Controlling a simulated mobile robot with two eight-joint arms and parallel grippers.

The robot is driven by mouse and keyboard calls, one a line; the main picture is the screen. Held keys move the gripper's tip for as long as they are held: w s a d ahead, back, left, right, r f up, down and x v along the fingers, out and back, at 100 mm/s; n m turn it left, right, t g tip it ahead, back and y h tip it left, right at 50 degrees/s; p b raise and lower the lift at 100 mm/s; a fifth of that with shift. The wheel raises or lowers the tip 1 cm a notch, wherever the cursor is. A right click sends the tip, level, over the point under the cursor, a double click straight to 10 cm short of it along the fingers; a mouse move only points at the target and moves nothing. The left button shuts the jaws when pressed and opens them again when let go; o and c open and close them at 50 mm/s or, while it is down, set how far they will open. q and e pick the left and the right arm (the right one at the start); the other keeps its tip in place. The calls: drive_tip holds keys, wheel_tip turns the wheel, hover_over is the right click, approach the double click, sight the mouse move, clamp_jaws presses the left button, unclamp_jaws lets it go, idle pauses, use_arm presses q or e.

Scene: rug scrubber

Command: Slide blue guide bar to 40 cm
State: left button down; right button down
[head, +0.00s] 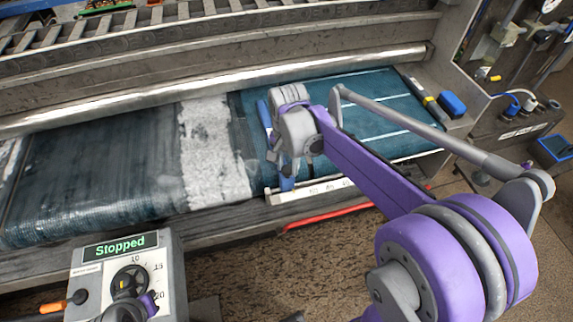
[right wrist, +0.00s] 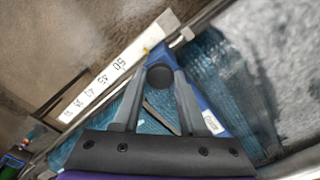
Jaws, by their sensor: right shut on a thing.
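The blue guide bar (head: 263,114) lies across the teal belt, next to a white foamy strip. It also shows in the right wrist view (right wrist: 207,98). My right gripper (right wrist: 160,72) is shut on the bar's round dark knob (right wrist: 160,77), with a finger on each side. In the head view my right gripper (head: 284,160) hides the middle of the bar. The white scale (head: 318,188) runs along the belt's front edge. In the right wrist view the scale (right wrist: 134,53) reads 50 nearest the bar, with 45 and 40 farther away.
A control panel (head: 120,262) at the lower left reads "Stopped" and has a dial. A metal roller (head: 200,88) runs behind the belt. A blue block (head: 452,104) sits at the belt's right end. Bare belt (head: 375,105) lies right of the bar.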

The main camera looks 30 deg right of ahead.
drive_tip(key=s+d+b, duration=0.1)
drive_tip(key=s+d, duration=0.2)
drive_tip(key=d, duration=1.2)
drive_tip(key=shift+s+d, duration=0.2)
drive_tip(key=shift+s, duration=0.15)
drive_tip(key=shift+c, duration=2.2)
unclamp_jaws()
wheel_tip(320, 180, up, 11)
drive_tip(key=shift+p, duration=0.35)
drive_tip(key=shift+a+f, duration=0.1)
drive_tip(key=shift+a, duration=0.05)
